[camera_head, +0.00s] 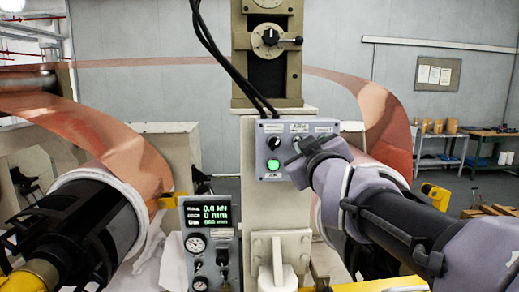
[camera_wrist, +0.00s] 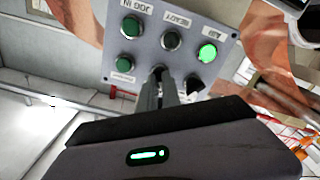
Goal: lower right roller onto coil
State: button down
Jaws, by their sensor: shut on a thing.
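The grey control box (camera_head: 262,152) is mounted on the column in the middle of the head view. It fills the upper middle of the wrist view, upside down (camera_wrist: 225,38). One green button glows (camera_head: 273,165); it also shows lit in the wrist view (camera_wrist: 207,53). My gripper (camera_wrist: 160,82) is shut on a small switch in the box's knob row, mostly hidden by the fingers. A black knob (camera_wrist: 193,84) sits beside it. Copper foil at the right (camera_head: 388,115) runs down behind my arm, which hides much of that coil. I cannot make out the right roller.
A left copper coil (camera_head: 125,140) hangs over a black mandrel (camera_head: 75,225). A display panel (camera_head: 209,215) with gauges stands below the box, reading 0.0 kN and 0 mm. Black cables (camera_head: 215,45) hang into the box top. Workbenches stand at far right.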

dwell(0.3)
jog(key=c, duration=1.5)
grip_release()
jog(key=shift+c, duration=0.2)
jog(key=s+p, duration=0.1)
jog(key=s, duration=1.6)
jog(key=shift+s, duration=0.2)
jog(key=shift+f, duration=0.1)
